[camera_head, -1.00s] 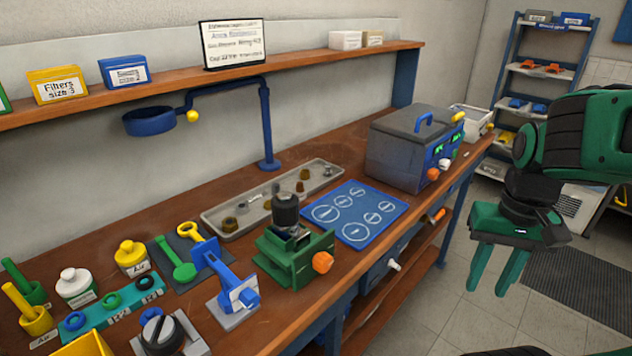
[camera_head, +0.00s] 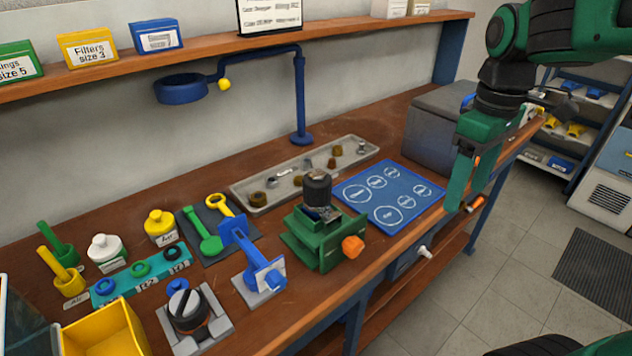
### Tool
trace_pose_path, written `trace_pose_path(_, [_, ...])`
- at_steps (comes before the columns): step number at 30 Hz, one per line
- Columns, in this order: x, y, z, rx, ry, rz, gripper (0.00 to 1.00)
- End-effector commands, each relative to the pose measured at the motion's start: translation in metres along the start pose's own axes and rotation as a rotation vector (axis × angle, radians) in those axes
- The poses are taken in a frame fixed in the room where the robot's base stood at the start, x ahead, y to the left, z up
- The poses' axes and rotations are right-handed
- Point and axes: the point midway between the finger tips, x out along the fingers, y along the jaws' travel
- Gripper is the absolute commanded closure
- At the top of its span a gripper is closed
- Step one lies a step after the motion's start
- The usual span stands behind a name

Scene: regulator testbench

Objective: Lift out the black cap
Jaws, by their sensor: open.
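A black cylindrical cap-like part (camera_head: 318,187) stands upright on a body held in the green vise (camera_head: 318,250), which has an orange knob. Another round black part with a slotted top (camera_head: 187,307) sits in a grey square fixture (camera_head: 218,328) at the front left. I cannot tell from the picture which of the two is the named black cap. My gripper (camera_head: 466,192) has green fingers pointing down. It is open and empty, to the right of the vise and in front of the grey box, apart from both black parts.
A blue mat with white circles (camera_head: 427,200) lies right of the vise. A grey tray of small parts (camera_head: 258,198) lies behind. A blue stand (camera_head: 262,275), a yellow bin (camera_head: 105,333) and bottles crowd the left. A blue post with a ring (camera_head: 299,100) rises behind.

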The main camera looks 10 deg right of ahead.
Motion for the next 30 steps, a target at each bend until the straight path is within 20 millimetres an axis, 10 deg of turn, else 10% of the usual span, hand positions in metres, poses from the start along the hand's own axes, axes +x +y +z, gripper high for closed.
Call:
trace_pose_path(6, [-0.052, -0.086, -0.126, -0.851, 0.005, 0.001, 0.36])
trace_pose_path(12, [-0.079, -0.161, -0.180, -1.362, 0.014, -0.006, 0.36])
trace_pose_path(30, [-0.033, -0.190, -0.193, -1.543, 0.016, -0.010, 0.36])
